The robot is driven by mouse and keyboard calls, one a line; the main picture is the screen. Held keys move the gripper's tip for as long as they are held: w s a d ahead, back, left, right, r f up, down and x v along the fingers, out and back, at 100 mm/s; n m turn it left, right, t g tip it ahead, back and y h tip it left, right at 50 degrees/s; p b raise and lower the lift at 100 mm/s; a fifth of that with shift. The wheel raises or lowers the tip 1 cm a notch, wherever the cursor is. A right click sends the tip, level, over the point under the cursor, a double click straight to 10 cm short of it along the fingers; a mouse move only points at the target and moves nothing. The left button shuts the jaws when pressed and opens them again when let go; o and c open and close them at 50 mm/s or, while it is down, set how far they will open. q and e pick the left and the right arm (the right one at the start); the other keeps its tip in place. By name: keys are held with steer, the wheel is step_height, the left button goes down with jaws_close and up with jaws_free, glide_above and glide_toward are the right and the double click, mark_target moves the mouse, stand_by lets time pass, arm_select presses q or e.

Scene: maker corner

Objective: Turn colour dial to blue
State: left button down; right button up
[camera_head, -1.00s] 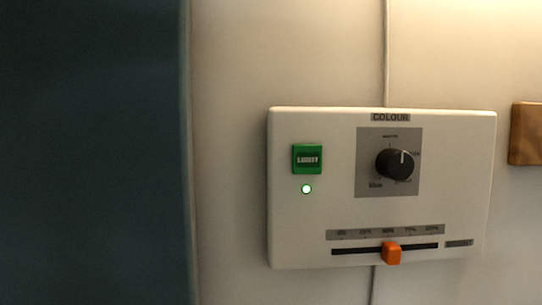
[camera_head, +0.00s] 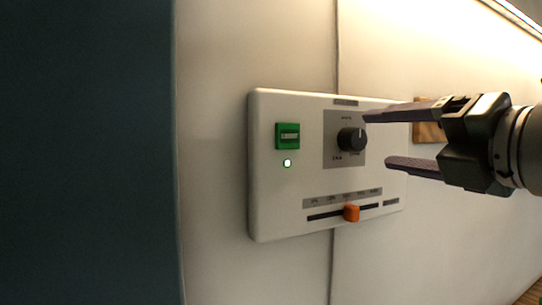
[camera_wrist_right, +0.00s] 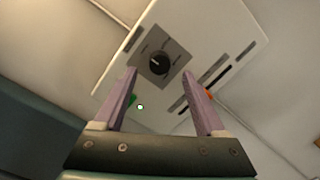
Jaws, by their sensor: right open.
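The colour dial (camera_head: 351,139) is a round black knob on a grey square of a white wall panel (camera_head: 275,215). Its white pointer line points about upward in the head view. The small labels around it are too blurred to read surely now. My right gripper (camera_head: 378,140) comes in from the right, open and empty, its two fingers pointing at the panel. Its tips look just right of the knob and apart from it. In the right wrist view the dial (camera_wrist_right: 159,63) shows between and just beyond the fingertips (camera_wrist_right: 160,73). My left gripper is not in view.
The panel also has a green button (camera_head: 288,136), a lit indicator lamp (camera_head: 287,163) and an orange slider (camera_head: 351,213) below the dial. A wooden block (camera_head: 428,133) is on the wall behind my gripper. A dark teal surface (camera_head: 85,150) fills the left side.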

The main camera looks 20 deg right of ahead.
mark_target(360, 139)
steer(key=w+p, duration=0.2)
steer(key=w, duration=0.1)
steer(key=shift+w+r, duration=0.15)
steer(key=shift+w, duration=0.7)
jaws_close()
